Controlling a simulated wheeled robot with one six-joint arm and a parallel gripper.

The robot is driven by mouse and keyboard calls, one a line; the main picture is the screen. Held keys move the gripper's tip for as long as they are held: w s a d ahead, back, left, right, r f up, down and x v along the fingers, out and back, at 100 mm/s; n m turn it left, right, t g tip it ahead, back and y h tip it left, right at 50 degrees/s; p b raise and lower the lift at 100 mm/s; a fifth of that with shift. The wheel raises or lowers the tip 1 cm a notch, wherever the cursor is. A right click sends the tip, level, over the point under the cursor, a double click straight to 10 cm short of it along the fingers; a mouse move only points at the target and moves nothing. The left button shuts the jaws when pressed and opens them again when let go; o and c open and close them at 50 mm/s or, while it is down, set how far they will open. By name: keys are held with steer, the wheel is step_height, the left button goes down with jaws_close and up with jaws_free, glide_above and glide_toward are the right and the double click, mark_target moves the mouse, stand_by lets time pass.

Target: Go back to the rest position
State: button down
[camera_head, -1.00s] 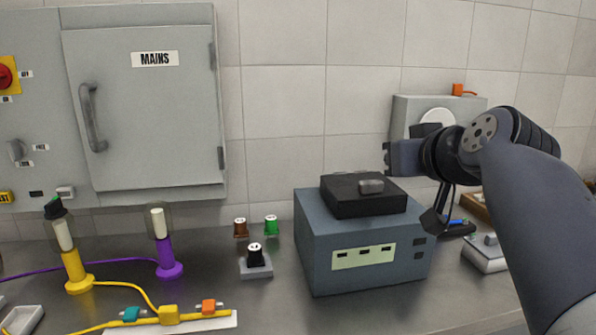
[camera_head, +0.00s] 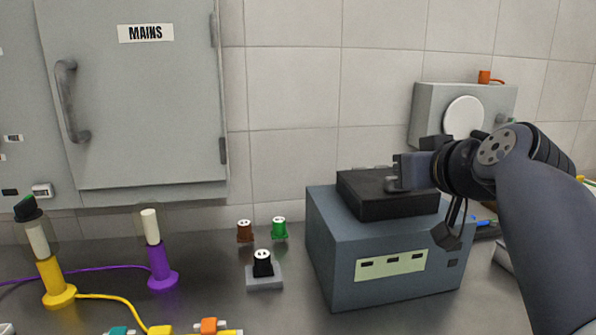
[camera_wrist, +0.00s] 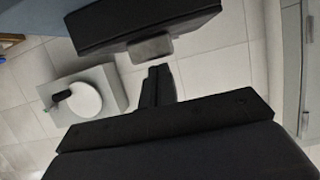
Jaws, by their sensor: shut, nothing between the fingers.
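My gripper (camera_head: 398,172) is shut and empty.
A grey wall box with a round white disc (camera_head: 463,116) stands behind my arm. Brown (camera_head: 244,231), green (camera_head: 279,228) and black (camera_head: 263,264) plugs stand left of the unit. Purple (camera_head: 162,268) and yellow (camera_head: 53,281) posts stand further left. The MAINS cabinet (camera_head: 140,100) is on the wall.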

steer(key=shift+w+r+p, duration=0.15)
steer(key=shift+r+p, duration=0.4)
steer(key=shift+p, duration=0.1)
steer(key=shift+w+r+p, duration=0.15)
steer(key=shift+r+p, duration=0.35)
steer(key=shift+p, duration=0.1)
steer(key=shift+w+r+g+p, duration=0.25)
steer(key=shift+r+g+p, duration=0.3)
steer(key=shift+p, duration=0.7)
steer(key=w+a+r+g+h+p, duration=0.1)
steer(key=w+r+g+p, duration=0.4)
steer(key=p, duration=1.9)
steer(key=shift+w+a+r+g+h+p, duration=0.3)
steer(key=shift+w+r+g+p, duration=0.1)
steer(key=shift+w+g, duration=0.9)
steer(key=shift+s+f, duration=0.1)
steer(key=shift+s, duration=0.1)
